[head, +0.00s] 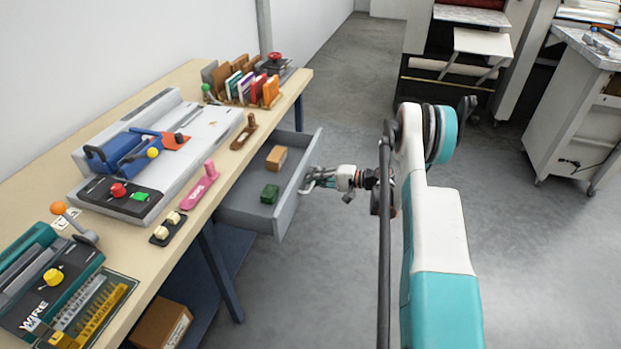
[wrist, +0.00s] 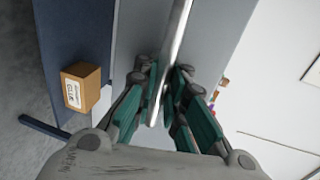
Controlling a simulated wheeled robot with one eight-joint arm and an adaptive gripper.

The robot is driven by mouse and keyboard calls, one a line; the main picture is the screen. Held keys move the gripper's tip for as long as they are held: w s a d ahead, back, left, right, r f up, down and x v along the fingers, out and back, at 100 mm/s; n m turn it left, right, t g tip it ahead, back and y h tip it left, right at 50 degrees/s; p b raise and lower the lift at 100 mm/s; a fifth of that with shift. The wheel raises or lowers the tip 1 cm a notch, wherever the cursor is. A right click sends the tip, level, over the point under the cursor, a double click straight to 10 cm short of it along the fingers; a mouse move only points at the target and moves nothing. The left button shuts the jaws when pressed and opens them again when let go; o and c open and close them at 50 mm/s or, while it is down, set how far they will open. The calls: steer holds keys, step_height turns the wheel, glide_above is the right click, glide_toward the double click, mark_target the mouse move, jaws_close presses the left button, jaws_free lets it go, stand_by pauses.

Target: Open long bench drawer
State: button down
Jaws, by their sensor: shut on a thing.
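The long bench drawer (head: 299,187) is grey and stands pulled out from under the wooden bench top in the head view. A brown box (head: 277,158) and a green block (head: 270,194) lie inside it. My gripper (head: 309,180) is at the outer side of the drawer front. In the wrist view the two green-padded fingers (wrist: 162,95) are closed around a long metal bar (wrist: 176,45), which runs along the grey drawer front (wrist: 130,45). The exact contact is partly hidden by the fingers.
The bench top (head: 120,243) holds a grey machine with blue parts, a teal wire tool (head: 45,280) and a row of coloured books. A cardboard box (head: 162,322) sits on the lower shelf. The grey floor right of the drawer is clear.

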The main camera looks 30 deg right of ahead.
steer(key=c, duration=1.9)
jaws_free()
steer(key=shift+c, duration=0.2)
steer(key=v, duration=1.2)
